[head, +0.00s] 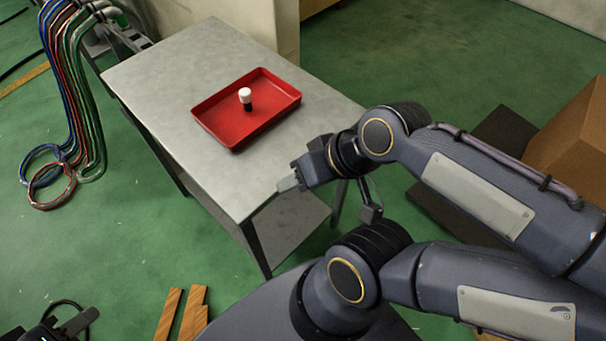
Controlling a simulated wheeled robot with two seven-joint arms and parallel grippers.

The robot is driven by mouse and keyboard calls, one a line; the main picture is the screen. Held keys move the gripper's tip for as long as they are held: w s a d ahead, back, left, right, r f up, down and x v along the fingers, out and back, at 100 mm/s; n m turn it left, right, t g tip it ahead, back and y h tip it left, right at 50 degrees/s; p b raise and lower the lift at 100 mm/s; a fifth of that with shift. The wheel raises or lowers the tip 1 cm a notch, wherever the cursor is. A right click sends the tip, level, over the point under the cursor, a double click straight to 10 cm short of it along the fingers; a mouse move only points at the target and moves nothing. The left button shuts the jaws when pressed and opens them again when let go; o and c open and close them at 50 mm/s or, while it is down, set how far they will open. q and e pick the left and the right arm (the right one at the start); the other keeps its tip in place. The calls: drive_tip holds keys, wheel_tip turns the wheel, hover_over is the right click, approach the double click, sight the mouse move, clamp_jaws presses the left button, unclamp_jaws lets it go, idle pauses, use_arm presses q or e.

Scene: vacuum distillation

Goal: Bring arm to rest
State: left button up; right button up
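Nothing shows held at the tips. My dark grey arm links reach in from the right. A small upright bottle (246,98) with a white top and black lower part stands inside the tray.
Looped blue, red and green hoses (75,90) hang at the left of the table down to the floor. A cardboard box (570,140) stands at right. Wooden pieces (182,312) lie at bottom left. The tabletop around the tray is clear.

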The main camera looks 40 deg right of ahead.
drive_tip(key=shift+r, duration=0.1)
wheel_tip(320, 180, up, 9)
drive_tip(key=p, duration=0.9)
